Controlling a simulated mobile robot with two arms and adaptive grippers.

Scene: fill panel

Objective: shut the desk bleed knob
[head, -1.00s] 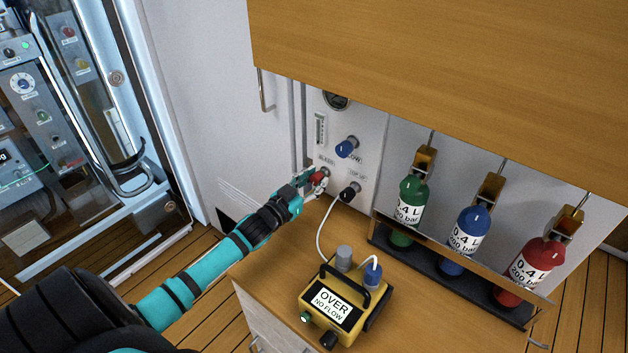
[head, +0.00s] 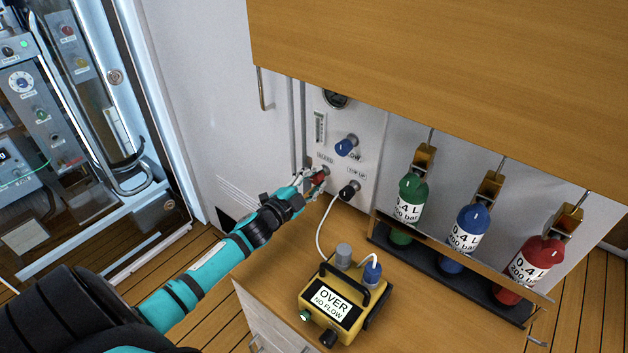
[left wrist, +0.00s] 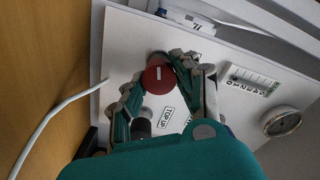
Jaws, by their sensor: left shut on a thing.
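The red bleed knob (head: 318,179) is on the white panel (head: 370,125) above the desk, under a small label. It also shows in the left wrist view (left wrist: 158,78), with a white mark on its face. My left gripper (head: 312,181) is at the knob, and its fingers sit on either side of it, shut on it. In the left wrist view the fingers (left wrist: 157,82) flank the knob closely. My right gripper is not in view.
A blue knob (head: 346,147) sits above and a black top-up knob (head: 349,192) sits right of the bleed knob. A white hose runs down towards a yellow meter (head: 335,304) reading "OVER NO FLOW". Green (head: 408,208), blue (head: 467,240) and red (head: 534,268) bottles stand at right.

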